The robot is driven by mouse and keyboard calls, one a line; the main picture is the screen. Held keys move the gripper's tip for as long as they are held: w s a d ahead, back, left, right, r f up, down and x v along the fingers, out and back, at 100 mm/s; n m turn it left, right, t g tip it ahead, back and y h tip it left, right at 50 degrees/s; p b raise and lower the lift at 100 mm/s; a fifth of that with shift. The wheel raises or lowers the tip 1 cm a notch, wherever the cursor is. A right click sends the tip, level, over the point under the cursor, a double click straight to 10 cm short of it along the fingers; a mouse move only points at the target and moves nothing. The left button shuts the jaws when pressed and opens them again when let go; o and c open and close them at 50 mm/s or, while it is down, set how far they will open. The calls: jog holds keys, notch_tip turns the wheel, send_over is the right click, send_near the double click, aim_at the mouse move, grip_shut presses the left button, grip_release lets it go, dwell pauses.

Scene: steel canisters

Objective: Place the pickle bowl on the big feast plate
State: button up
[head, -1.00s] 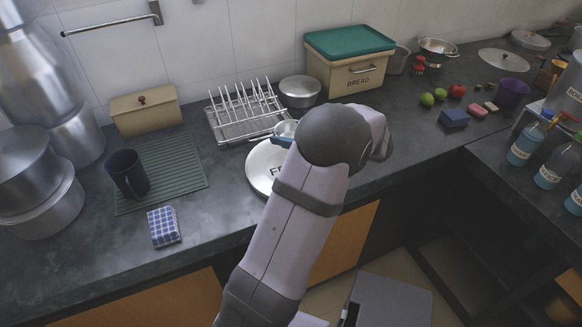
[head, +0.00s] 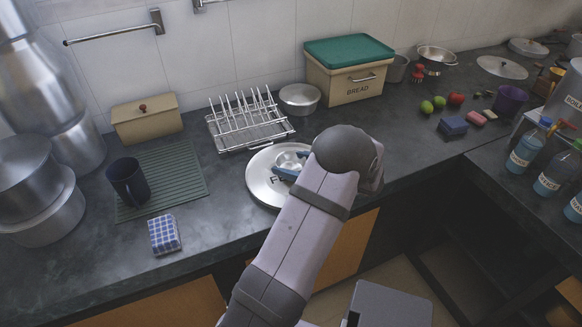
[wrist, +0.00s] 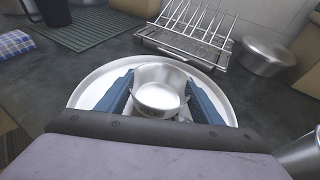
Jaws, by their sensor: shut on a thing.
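The big feast plate (head: 259,186) is a wide, round, pale plate with dark lettering, lying on the counter in the head view. It also fills the middle of the wrist view (wrist: 92,92). A small steel bowl, the pickle bowl (wrist: 160,97), sits between the blue fingers of my gripper (wrist: 158,100), which is shut on it. The bowl is over the plate. I cannot tell whether its base touches the plate. In the head view the bowl (head: 290,160) is partly hidden by my arm and the blue fingers.
A wire dish rack (head: 250,128) stands just behind the plate, with a steel pot (head: 299,99) to its right. A green ribbed mat (head: 180,178) with a dark mug (head: 128,181) lies left. A checked cloth (head: 164,234) lies near the front edge.

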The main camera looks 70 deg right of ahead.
jog(key=shift+f, duration=0.85)
jog(key=shift+f, duration=0.2)
jog(key=o, duration=1)
jog(key=shift+o, duration=0.2)
jog(key=shift+r, duration=0.1)
jog(key=shift+r, duration=0.15)
jog(key=shift+b+v, duration=0.55)
jog(key=shift+v, duration=3.2)
